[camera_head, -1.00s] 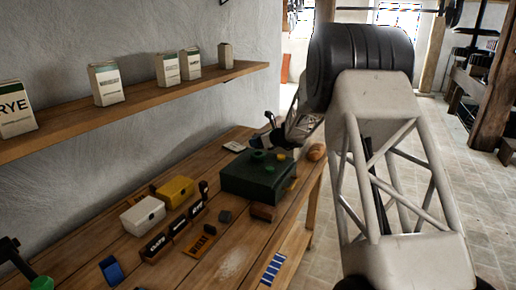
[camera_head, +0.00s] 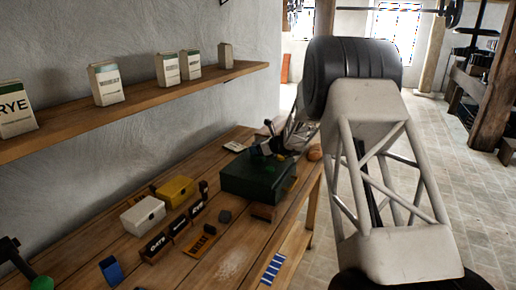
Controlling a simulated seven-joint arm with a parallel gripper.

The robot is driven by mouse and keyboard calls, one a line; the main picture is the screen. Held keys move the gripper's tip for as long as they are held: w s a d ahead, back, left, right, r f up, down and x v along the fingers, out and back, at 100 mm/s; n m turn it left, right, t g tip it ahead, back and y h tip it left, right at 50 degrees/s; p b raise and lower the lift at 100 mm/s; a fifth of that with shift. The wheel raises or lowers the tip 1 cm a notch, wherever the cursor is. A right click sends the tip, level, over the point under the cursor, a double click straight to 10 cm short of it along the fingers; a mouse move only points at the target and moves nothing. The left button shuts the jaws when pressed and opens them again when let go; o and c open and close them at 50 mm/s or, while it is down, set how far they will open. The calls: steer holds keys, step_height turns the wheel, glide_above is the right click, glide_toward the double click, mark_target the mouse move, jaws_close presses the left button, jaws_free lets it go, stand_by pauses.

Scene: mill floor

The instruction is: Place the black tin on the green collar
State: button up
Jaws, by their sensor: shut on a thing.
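My gripper (camera_head: 262,149) is over the top of the dark green box (camera_head: 248,186), seen small and from afar. It is shut on a small dark thing that I take for the black tin; its outline merges with the dark fingers. Green shows at the box top beside the fingers, where the green collar (camera_head: 268,168) is mostly hidden by my gripper and the held thing. I cannot tell whether the tin touches the collar.
A yellow box (camera_head: 175,190) and a white box (camera_head: 143,215) stand left on the wooden table, near dark lettered blocks (camera_head: 157,245). A shelf (camera_head: 120,108) with packets runs along the wall.

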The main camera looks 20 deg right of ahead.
steer(key=o, duration=1)
steer(key=shift+r, duration=0.1)
steer(key=shift+s+d+r, duration=0.25)
steer(key=shift+s, duration=0.1)
steer(key=v, duration=1.1)
steer(key=shift+f, duration=0.15)
